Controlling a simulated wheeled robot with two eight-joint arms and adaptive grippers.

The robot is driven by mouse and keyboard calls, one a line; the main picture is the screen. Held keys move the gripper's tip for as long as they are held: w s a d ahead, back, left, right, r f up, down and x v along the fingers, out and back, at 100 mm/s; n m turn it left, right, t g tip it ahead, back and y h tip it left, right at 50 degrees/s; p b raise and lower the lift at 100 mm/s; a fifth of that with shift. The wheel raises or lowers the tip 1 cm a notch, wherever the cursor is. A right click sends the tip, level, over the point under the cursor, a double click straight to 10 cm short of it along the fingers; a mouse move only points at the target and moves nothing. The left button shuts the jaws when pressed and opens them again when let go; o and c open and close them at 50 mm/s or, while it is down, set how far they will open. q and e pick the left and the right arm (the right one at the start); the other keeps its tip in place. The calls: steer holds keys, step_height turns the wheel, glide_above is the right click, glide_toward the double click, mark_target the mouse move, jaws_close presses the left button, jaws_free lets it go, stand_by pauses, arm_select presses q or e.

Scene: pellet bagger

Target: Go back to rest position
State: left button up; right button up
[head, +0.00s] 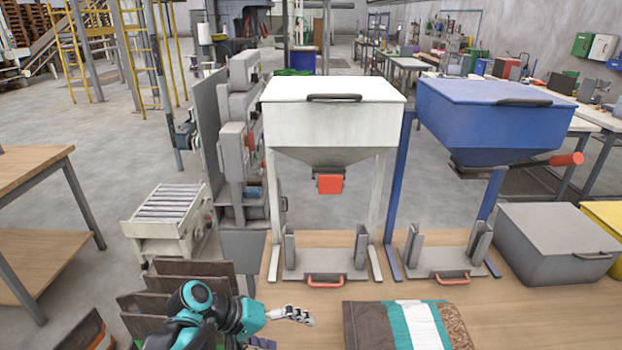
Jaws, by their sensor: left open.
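My left arm comes in at the bottom, and its teal wrist leads to my left gripper (304,317). The gripper is open and empty, just left of a folded brown, teal and white bag (408,326) on the wooden bench (328,297). A gap shows between the gripper and the bag. My right gripper is out of the picture.
A white hopper (334,120) and a blue hopper (490,115) stand over grey clamp bases with red handles. A grey lidded bin (545,243) stands at the right. Brown upright dividers (180,290) stand beside my left arm. A roller conveyor (168,205) is at the left.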

arm_select(q)
steer(key=s+a+m+t+y, duration=0.1)
steer(key=s+a+t+y, duration=0.3)
steer(key=s+a+y, duration=0.5)
steer(key=shift+s+a+r+m+t, duration=0.3)
steer(key=shift+a+r, duration=0.1)
steer(key=shift+a, duration=1.65)
